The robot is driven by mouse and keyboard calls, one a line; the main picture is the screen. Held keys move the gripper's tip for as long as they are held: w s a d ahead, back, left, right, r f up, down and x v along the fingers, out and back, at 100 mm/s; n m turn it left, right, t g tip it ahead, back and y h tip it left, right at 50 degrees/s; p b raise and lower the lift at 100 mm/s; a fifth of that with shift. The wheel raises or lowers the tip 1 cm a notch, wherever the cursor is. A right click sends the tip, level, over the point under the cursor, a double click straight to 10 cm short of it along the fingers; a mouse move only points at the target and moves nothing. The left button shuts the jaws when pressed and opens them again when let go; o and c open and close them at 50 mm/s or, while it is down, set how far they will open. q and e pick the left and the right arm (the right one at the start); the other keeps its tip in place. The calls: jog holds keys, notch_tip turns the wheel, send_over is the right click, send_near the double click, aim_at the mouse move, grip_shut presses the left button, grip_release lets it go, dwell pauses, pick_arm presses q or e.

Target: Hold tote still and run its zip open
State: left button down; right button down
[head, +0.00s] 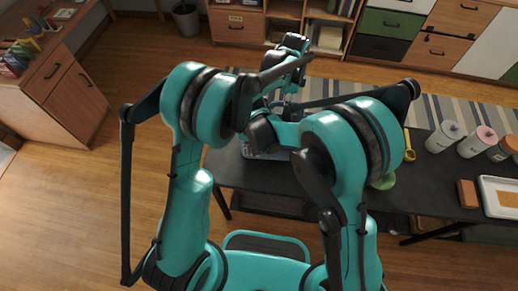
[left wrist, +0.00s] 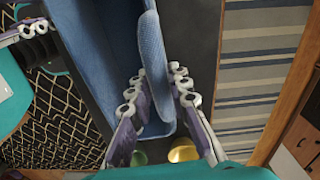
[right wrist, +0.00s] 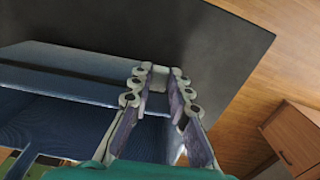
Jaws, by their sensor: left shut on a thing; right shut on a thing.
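The blue tote (left wrist: 115,40) lies on the dark table; in the head view my arms hide nearly all of it. In the left wrist view a blue fabric flap (left wrist: 152,50) runs down between the fingers of my left gripper (left wrist: 160,84), which is shut on it. In the right wrist view my right gripper (right wrist: 160,80) is at the end of the tote's blue panels (right wrist: 75,85), shut on a small pale piece at its fingertips. A dark gap shows between the panels. I cannot make out the zip's teeth or how far it is open.
The dark table (head: 425,180) holds canisters (head: 445,136), a brown block (head: 467,194) and a white tray (head: 484,182) at right. A yellow scoop (head: 409,145) and a green item (head: 384,182) lie nearer the tote. A striped rug (left wrist: 248,80) lies beyond.

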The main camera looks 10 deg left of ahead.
jog(key=c, duration=1.4)
grip_release()
jog(key=w+d, duration=0.2)
jog(key=d, duration=2)
jog(key=s+d+r+t, duration=0.1)
jog(key=r, duration=0.7)
jog(key=s+d+r+t, duration=0.1)
jog(key=s+d+r, duration=0.1)
jog(key=r, duration=0.6)
jog(key=shift+s+r+t, duration=0.25)
jog(key=shift+r+t, duration=0.15)
